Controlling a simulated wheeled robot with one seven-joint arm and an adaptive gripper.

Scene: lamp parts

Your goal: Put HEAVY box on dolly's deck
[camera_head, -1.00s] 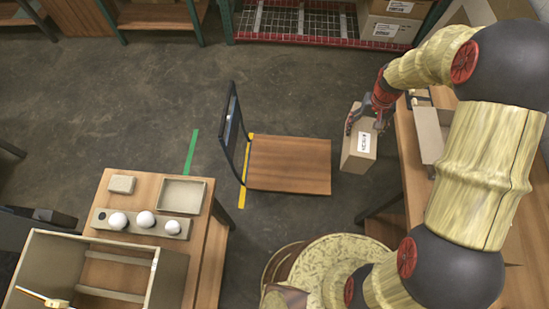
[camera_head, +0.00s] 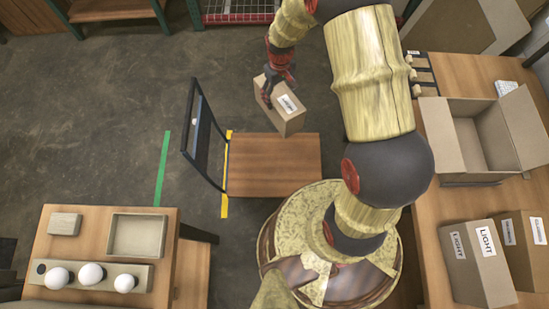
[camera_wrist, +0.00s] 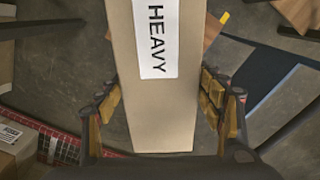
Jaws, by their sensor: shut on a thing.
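The HEAVY box (camera_head: 281,108) is a tall brown carton with a white label. In the wrist view the carton (camera_wrist: 163,105) fills the middle, with the word HEAVY readable. My gripper (camera_head: 272,90) is shut on it, with one finger pad on each side in the wrist view. In the head view the box is tilted and overlaps the far right part of the dolly's wooden deck (camera_head: 270,172). I cannot tell how high it is above the deck. The dolly's dark upright handle (camera_head: 203,140) stands at the deck's left end. The deck's visible part is bare.
A right-hand table (camera_head: 432,225) holds an open carton (camera_head: 484,130) and LIGHT boxes (camera_head: 474,262). A left table (camera_head: 95,225) holds a tray (camera_head: 137,235) and white bulbs in a holder (camera_head: 90,274). Green (camera_head: 162,170) and yellow (camera_head: 225,205) tape mark the floor.

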